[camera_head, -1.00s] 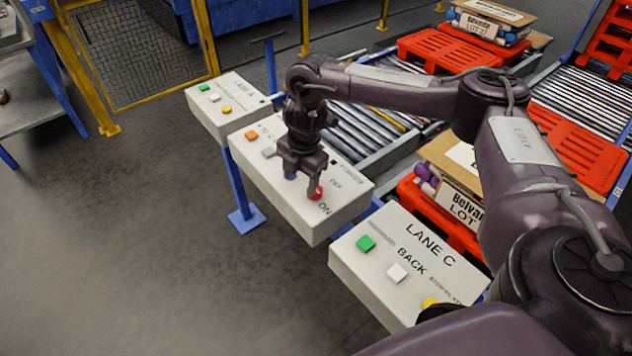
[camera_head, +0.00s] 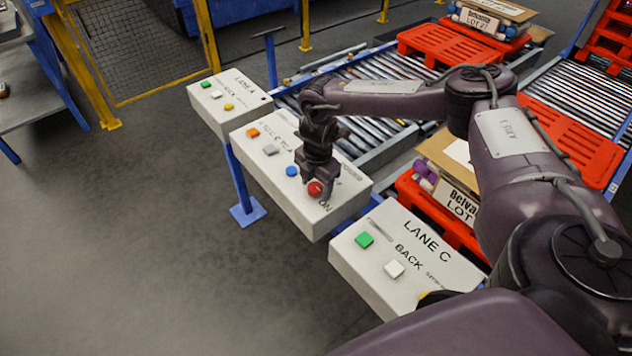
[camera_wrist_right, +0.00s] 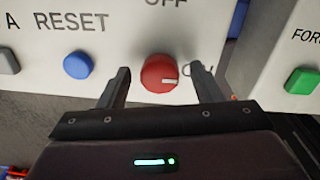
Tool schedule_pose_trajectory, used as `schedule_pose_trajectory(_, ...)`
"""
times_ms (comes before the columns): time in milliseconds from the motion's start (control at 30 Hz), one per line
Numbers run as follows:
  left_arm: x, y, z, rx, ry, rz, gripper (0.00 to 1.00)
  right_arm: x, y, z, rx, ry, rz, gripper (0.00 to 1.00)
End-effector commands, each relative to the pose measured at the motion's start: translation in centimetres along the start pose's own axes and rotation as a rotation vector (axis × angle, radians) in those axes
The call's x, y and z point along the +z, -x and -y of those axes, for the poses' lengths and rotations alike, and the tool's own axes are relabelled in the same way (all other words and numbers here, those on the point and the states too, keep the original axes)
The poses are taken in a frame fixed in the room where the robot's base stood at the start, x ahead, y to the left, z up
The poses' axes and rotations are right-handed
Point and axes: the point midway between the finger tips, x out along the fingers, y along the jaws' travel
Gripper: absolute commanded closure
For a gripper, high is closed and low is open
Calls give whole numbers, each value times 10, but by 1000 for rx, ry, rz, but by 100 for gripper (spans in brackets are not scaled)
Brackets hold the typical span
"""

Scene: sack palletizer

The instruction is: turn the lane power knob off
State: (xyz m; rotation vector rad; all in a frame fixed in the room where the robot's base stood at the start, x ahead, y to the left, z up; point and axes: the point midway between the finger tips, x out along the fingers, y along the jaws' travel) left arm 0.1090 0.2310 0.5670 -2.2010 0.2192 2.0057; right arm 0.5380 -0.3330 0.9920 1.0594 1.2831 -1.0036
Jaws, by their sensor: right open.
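The red knob (camera_head: 316,188) is on the middle control box (camera_head: 277,138), at its near right end. In the right wrist view the knob (camera_wrist_right: 160,72) has a white mark pointing right, toward the partly hidden "ON" label; "OFF" is printed above it. My right gripper (camera_head: 320,186) is over the knob. In the right wrist view its two fingers (camera_wrist_right: 162,88) are open, one on each side of the knob, with gaps between them and it. My left gripper is not in view.
Beside the knob is a blue RESET button (camera_head: 292,171), then a grey button (camera_head: 270,150) and an orange one (camera_head: 252,132). The LANE C box (camera_head: 407,262) stands close on the right, the LANE A box (camera_head: 230,103) behind. Roller conveyors lie beyond; open floor is at left.

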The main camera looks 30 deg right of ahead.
Motion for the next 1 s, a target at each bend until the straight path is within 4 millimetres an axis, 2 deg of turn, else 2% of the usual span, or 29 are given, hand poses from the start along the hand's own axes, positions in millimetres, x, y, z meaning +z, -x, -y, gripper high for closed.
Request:
schedule_pose_trajectory(100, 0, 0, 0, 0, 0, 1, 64, 0, 0, 0, 0, 0, 0, 43)
schedule_pose_trajectory(433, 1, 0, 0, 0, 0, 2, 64, 0, 0, 0, 0, 0, 0, 85)
schedule_pose_trajectory(767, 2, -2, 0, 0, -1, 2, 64, 0, 0, 0, -1, 49, -2, 85)
schedule_pose_trajectory(1000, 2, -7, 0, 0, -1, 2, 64, 0, -1, 0, 0, 200, -10, 85)
